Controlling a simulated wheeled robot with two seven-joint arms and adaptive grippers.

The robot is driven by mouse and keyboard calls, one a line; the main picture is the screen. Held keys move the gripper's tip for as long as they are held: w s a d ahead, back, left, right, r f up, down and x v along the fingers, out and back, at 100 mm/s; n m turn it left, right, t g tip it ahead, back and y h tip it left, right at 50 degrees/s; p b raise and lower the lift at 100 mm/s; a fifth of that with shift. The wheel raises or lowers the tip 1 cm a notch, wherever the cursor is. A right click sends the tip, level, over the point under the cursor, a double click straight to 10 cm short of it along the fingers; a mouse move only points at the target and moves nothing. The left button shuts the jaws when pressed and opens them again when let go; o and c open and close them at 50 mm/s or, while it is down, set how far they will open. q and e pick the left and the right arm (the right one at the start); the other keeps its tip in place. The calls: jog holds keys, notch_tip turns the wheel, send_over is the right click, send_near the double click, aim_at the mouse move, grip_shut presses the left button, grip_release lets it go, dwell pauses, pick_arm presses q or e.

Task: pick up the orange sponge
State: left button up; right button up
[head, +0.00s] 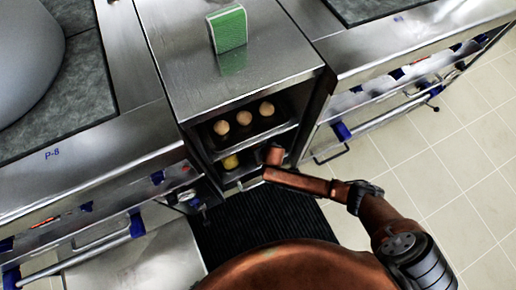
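I see no orange sponge in the head view. A green block with a pale side edge (229,30) stands upright on the steel counter top; I cannot tell whether it is a sponge. My copper-coloured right arm comes in from the right and reaches to the front of the open shelf unit. Its far end is by the lower shelf, and no gripper fingers show there. My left arm and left gripper are not in view.
The steel shelf unit (180,93) is open at the front. Its upper shelf holds round pale items (245,118); a yellow item (231,162) lies lower down. Cooktops with railings flank it. A black ribbed mat (222,232) lies before it. Tiled floor (455,175) is clear at right.

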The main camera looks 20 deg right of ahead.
jog(key=shift+f, duration=0.25)
dwell(0.5)
jog(key=shift+c, duration=0.7)
jog(key=c, duration=0.9)
jog(key=shift+r, duration=0.15)
